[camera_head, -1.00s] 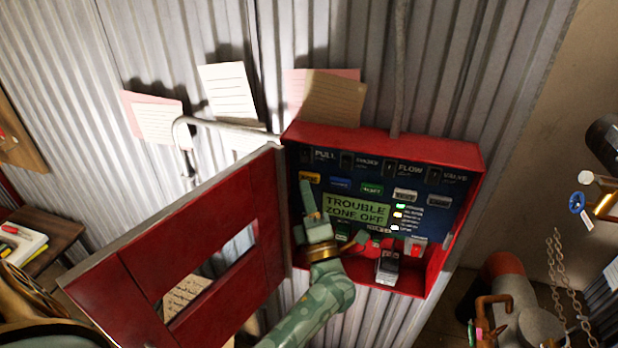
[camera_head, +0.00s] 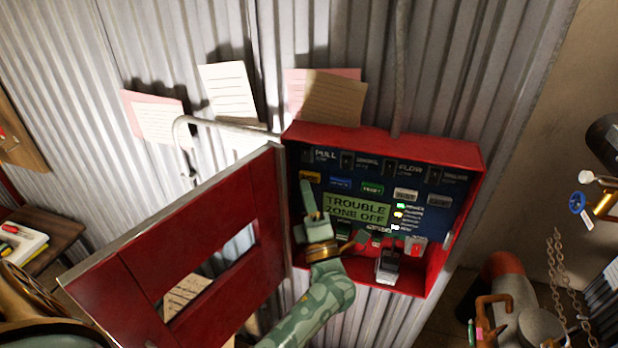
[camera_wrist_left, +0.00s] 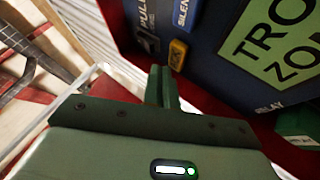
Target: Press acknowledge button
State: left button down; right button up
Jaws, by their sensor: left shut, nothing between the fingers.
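The open red alarm box (camera_head: 420,150) on the corrugated wall holds a dark blue panel with several coloured buttons. A small yellow button (camera_head: 310,177) is at the panel's upper left; its label is too small to read. It also shows in the left wrist view (camera_wrist_left: 178,53). A green display (camera_head: 357,208) reads "TROUBLE ZONE OFF". My left gripper (camera_head: 308,184) is shut and empty, with its fingertips just below the yellow button. In the left wrist view its fingers (camera_wrist_left: 162,75) are close to the button; I cannot tell whether they touch. My right gripper is not in view.
The red door (camera_head: 190,235) of the box stands open to the left, close beside my left arm. A grey padlock-like item (camera_head: 387,267) is at the box's lower edge. A bent pipe (camera_head: 225,126) is above the door. Pinned papers (camera_head: 228,93) hang above.

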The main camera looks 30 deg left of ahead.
pick_arm(q)
jog(key=shift+w, duration=0.1)
dwell(0.5)
jog(key=shift+w+a, duration=0.1)
jog(key=shift+w, duration=0.25)
jog(key=shift+w+a+b, duration=0.1)
jog(key=shift+w+b, duration=0.35)
jog(key=shift+b, duration=0.05)
dwell(0.6)
dwell(0.4)
jog(key=shift+s+d+p, duration=0.25)
jog(key=shift+s+p, duration=0.25)
jog(key=shift+s, duration=0.4)
